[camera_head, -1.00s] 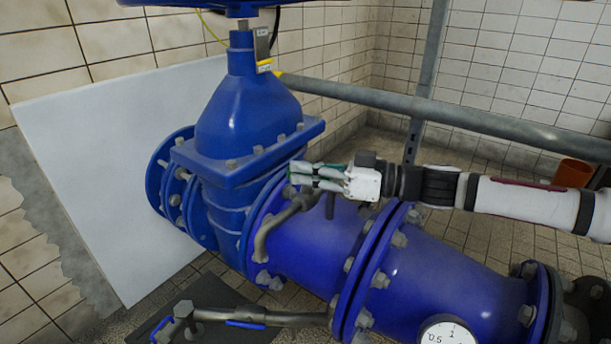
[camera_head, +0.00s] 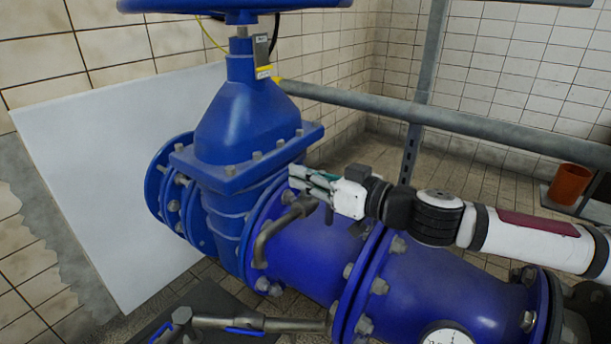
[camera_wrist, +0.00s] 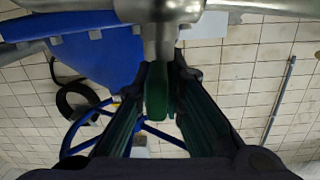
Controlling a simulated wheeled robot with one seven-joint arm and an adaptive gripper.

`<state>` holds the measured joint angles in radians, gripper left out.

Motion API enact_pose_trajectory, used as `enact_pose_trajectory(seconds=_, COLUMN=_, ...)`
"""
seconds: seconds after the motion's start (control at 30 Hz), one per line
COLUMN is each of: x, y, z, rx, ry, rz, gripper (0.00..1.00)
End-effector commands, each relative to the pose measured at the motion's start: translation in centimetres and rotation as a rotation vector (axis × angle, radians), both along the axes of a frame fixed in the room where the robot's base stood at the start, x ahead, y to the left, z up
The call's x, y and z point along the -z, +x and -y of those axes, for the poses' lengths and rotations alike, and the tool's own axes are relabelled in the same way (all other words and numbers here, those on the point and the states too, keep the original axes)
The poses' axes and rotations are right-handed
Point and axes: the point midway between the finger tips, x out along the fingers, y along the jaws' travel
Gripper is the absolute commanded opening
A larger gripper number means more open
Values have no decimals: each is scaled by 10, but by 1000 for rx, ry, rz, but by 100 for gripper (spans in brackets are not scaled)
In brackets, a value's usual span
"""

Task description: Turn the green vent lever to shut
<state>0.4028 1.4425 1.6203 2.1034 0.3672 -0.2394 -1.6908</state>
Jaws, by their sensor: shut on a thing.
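The green vent lever (camera_wrist: 157,95) shows in the wrist view, hanging from a metal valve body (camera_wrist: 158,35) at the top of the picture. My gripper (camera_wrist: 161,80) is shut on the lever, with one dark finger on each side of it. In the head view my gripper (camera_head: 304,179) is at the bent metal pipe (camera_head: 275,228) on top of the blue main pipe, just right of the big blue valve (camera_head: 240,130). There the fingers hide most of the lever, and its exact angle cannot be told.
A grey rail (camera_head: 400,107) runs behind my arm, with an upright post (camera_head: 425,80). A blue handwheel (camera_head: 220,6) tops the big valve. A lower pipe with a blue lever (camera_head: 245,331) is at the front. An orange pot (camera_head: 570,184) stands at the right.

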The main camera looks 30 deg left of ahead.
Motion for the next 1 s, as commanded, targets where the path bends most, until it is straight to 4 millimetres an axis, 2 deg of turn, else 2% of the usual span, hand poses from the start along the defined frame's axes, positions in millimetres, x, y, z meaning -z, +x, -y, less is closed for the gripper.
enact_pose_trajectory(seconds=0.2, x=1, y=3, z=0, rx=6, ry=-3, rz=-1, gripper=0)
enact_pose_trajectory(seconds=0.23, x=1, y=3, z=0, rx=7, ry=-3, rz=-1, gripper=12)
enact_pose_trajectory(seconds=0.3, x=1, y=3, z=0, rx=6, ry=-3, rz=-1, gripper=28)
enact_pose_trajectory(seconds=0.33, x=1, y=2, z=0, rx=6, ry=-3, rz=-1, gripper=30)
enact_pose_trajectory(seconds=0.73, x=0, y=2, z=6, rx=4, ry=-2, rz=1, gripper=30)
enact_pose_trajectory(seconds=0.87, x=-1, y=0, z=23, rx=6, ry=-2, rz=2, gripper=30)
enact_pose_trajectory(seconds=1.0, x=-3, y=-2, z=51, rx=7, ry=-2, rz=2, gripper=30)
